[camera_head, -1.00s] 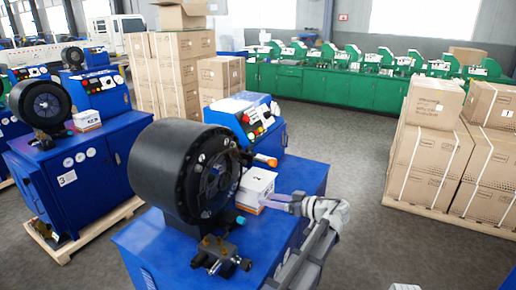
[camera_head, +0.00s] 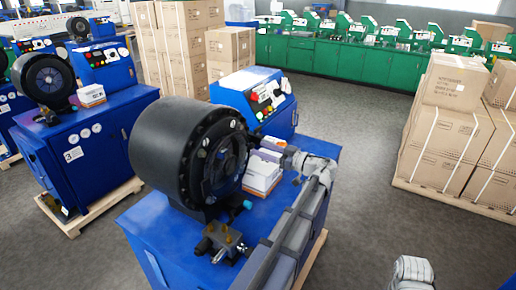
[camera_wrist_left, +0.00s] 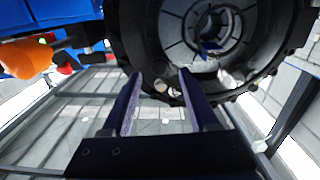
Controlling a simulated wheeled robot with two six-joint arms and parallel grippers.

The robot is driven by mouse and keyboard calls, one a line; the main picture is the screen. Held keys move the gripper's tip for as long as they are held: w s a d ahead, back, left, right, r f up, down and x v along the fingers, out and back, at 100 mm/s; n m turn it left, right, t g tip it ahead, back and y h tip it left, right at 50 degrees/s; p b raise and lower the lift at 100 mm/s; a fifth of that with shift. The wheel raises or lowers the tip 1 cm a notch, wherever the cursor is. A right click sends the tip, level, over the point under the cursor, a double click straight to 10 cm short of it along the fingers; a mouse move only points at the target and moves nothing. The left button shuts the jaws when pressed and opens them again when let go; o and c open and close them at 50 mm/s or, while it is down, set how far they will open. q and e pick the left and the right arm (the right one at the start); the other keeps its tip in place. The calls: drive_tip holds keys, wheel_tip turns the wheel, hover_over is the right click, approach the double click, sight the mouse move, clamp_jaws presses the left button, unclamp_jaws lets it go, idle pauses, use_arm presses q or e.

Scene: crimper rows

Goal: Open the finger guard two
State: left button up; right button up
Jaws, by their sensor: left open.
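The near blue crimper carries a big black crimping head (camera_head: 165,150) with a round die opening. In the left wrist view, the black ring with its die segments (camera_wrist_left: 180,50) fills the top, just beyond my fingertips. My left gripper (camera_head: 268,145) is beside the right side of the head. Its two fingers (camera_wrist_left: 160,76) are parted, with nothing between them. An orange-tipped handle (camera_wrist_left: 28,56) shows at the left of the wrist view, apart from the fingers. It is hidden in the head view. I cannot make out a separate finger guard.
A white box (camera_head: 262,172) stands on the blue cabinet (camera_head: 190,240), behind my arm. A valve block (camera_head: 222,240) sits in front of the head. A control panel (camera_head: 262,95) is behind. Another crimper (camera_head: 45,85) stands left, cartons (camera_head: 450,130) right. Open floor lies between.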

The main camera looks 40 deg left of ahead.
use_arm(q)
drive_tip(key=shift+s+a, duration=0.15)
drive_tip(key=shift+a, duration=1)
drive_tip(key=shift+c, duration=0.4)
clamp_jaws()
